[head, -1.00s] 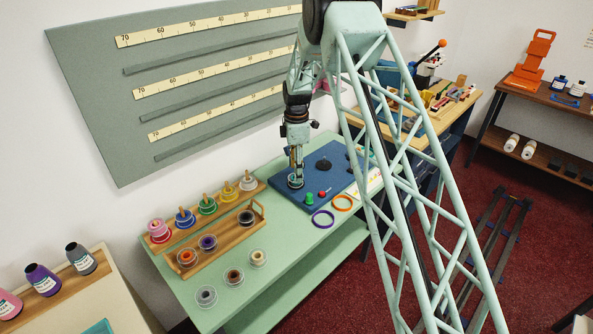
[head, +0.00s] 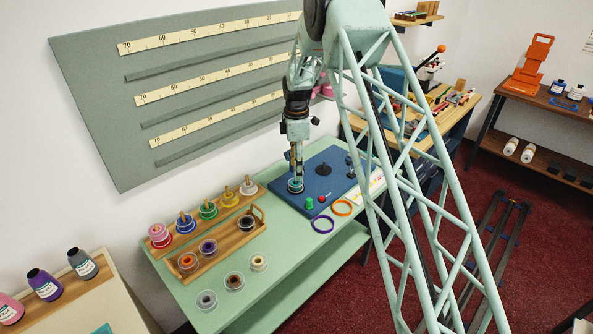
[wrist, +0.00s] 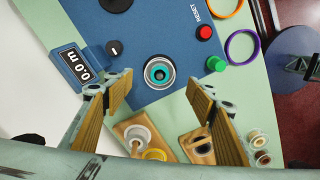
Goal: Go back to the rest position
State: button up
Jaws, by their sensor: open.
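My gripper (head: 296,174) is open and points down over the left end of the blue machine (head: 311,190). In the wrist view its two fingers (wrist: 160,100) are spread wide with nothing between them. A small spool with a teal centre (wrist: 160,73) sits on the blue machine, just beyond the fingertips in that view. In the head view this spool (head: 295,186) shows directly below my gripper. The gap between fingertips and spool looks small.
A green button (wrist: 216,64), a red button (wrist: 204,33) and a display (wrist: 77,67) are on the machine. Purple (head: 322,225) and orange (head: 342,208) rings lie in front. A wooden rack (head: 208,241) and pegged spools stand left. The wall board (head: 90,80) is behind.

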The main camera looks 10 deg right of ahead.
jog(key=shift+r+p, duration=0.5)
jog(key=shift+r, duration=1.1)
jog(key=s+r+m+t+b, duration=0.15)
jog(key=s+r+m, duration=0.25)
jog(key=s+r, duration=1)
jog(key=s+r+m+b, duration=0.2)
jog(key=s+r+m, duration=0.2)
jog(key=s+r, duration=0.95)
jog(key=s+r+m+t+b, duration=0.15)
jog(key=s+r, duration=0.25)
jog(key=s, duration=0.6)
jog(key=s+r+m+b, duration=0.1)
jog(key=s+r+m, duration=0.3)
jog(key=s, duration=0.5)
jog(key=s+f+m+b, duration=0.1)
jog(key=s+f+m, duration=0.1)
jog(key=s, duration=0.8)
jog(key=s+f+m+t, duration=0.1)
jog(key=s, duration=1)
jog(key=shift+a+f+m+b, duration=0.15)
jog(key=shift+f+m+b, duration=0.2)
jog(key=shift+f, duration=0.05)
